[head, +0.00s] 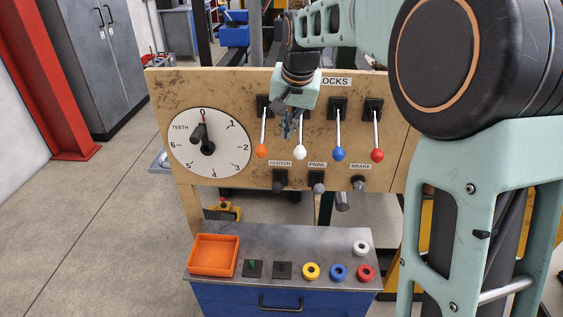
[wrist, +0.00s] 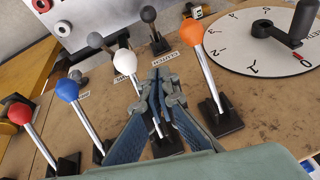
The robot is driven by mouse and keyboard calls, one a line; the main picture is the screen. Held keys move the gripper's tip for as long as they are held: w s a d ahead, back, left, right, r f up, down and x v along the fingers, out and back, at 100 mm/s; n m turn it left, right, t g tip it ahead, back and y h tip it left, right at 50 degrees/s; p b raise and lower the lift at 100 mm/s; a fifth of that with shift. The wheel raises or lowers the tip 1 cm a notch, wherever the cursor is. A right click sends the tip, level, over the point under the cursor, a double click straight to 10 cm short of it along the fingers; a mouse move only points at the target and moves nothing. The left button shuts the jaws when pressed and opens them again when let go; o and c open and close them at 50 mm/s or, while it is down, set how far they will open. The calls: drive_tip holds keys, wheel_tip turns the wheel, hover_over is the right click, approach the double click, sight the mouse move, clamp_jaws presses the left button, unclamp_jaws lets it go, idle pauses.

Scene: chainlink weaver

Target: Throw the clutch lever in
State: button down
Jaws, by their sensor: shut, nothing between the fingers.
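The clutch lever (head: 279,182) is a short dark lever with a grey-black knob, under the CLUTCH label (head: 280,163) at the lower edge of the tan board. In the wrist view the lever (wrist: 149,16) stands beyond my fingertips, its knob toward the top of the picture. My gripper (head: 287,130) is shut and empty, in front of the board between the orange and white levers and above the clutch lever. In the wrist view my gripper (wrist: 162,78) partly hides the white lever's shaft. I cannot tell whether it touches that shaft.
The orange (head: 261,151), white (head: 300,153), blue (head: 339,154) and red (head: 377,155) levers stand close around my gripper. The pawl lever (head: 317,184) and brake lever (head: 358,184) are right of the clutch. A dial with a crank (head: 230,156) is at left. A cabinet with an orange tray (head: 214,271) is below.

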drive_tip(key=s+f, duration=0.1)
hover_over(280, 185)
drive_tip(key=w, duration=0.3)
wheel_tip(280, 185, down, 10)
drive_tip(key=shift+s+f+g, duration=0.3)
drive_tip(key=shift+s+f, duration=0.5)
drive_tip(key=shift+f, duration=0.2)
drive_tip(key=shift+s+f, duration=0.25)
drive_tip(key=shift+f, duration=0.3)
drive_tip(key=shift+f+b, duration=0.2)
drive_tip(key=shift+b, duration=0.15)
drive_tip(key=shift+s+f+b, duration=0.1)
drive_tip(key=shift+f+b, duration=0.05)
drive_tip(key=shift+b, duration=0.25)
drive_tip(key=shift+s+a, duration=0.1)
drive_tip(key=shift+s, duration=0.2)
drive_tip(key=shift+b, duration=0.4)
